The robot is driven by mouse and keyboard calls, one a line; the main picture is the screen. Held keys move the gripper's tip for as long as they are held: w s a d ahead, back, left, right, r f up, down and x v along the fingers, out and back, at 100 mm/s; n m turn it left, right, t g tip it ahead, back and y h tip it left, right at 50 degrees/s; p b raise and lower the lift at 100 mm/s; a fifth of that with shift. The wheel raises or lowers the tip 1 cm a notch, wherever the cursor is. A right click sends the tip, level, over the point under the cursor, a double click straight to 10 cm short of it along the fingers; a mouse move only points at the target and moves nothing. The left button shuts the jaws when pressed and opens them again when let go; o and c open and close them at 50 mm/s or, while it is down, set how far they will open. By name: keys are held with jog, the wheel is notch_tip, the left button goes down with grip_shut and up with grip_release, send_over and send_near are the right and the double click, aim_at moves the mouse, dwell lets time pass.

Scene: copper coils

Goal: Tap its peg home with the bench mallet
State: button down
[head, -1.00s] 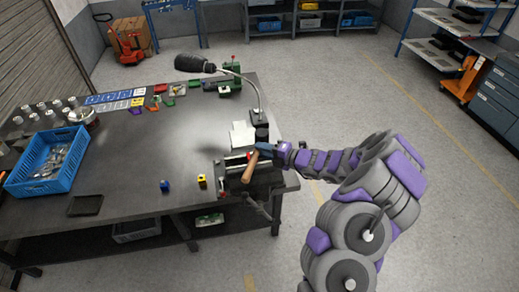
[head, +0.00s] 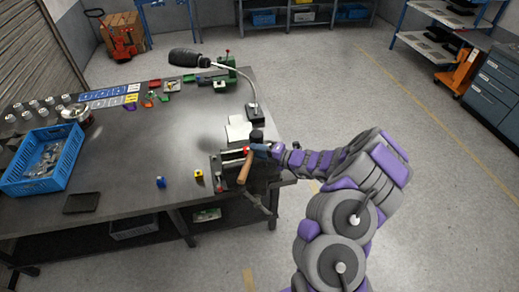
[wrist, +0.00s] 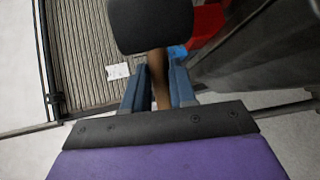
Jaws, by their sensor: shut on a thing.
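My gripper (head: 258,150) is shut on the mallet's wooden handle (head: 245,168) at the near right corner of the workbench. In the wrist view the handle (wrist: 160,80) runs between the two blue fingers (wrist: 158,88), with the black mallet head (wrist: 150,24) beyond them. In the head view the dark head (head: 257,135) shows just above the gripper, and the handle slants down to the left. A small red part (head: 246,149) shows beside the gripper, above the vise-like fixture (head: 228,162). I cannot tell whether it is the peg.
A goose-neck lamp (head: 254,112) stands behind the gripper, near white paper (head: 238,129). A yellow block (head: 199,175) and a blue block (head: 161,182) sit to the left. A blue crate (head: 42,158) is at far left. The middle of the bench (head: 150,140) is clear.

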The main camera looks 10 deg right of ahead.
jog(key=a+r+p, duration=0.1)
jog(key=r, duration=0.2)
jog(key=shift+a+p, duration=0.35)
jog(key=shift+r, duration=0.3)
jog(key=shift+r+p, duration=0.3)
jog(key=shift+p, duration=0.2)
jog(key=shift+d+r+p, duration=0.1)
jog(key=shift+r+p, duration=1.2)
jog(key=shift+r, duration=0.45)
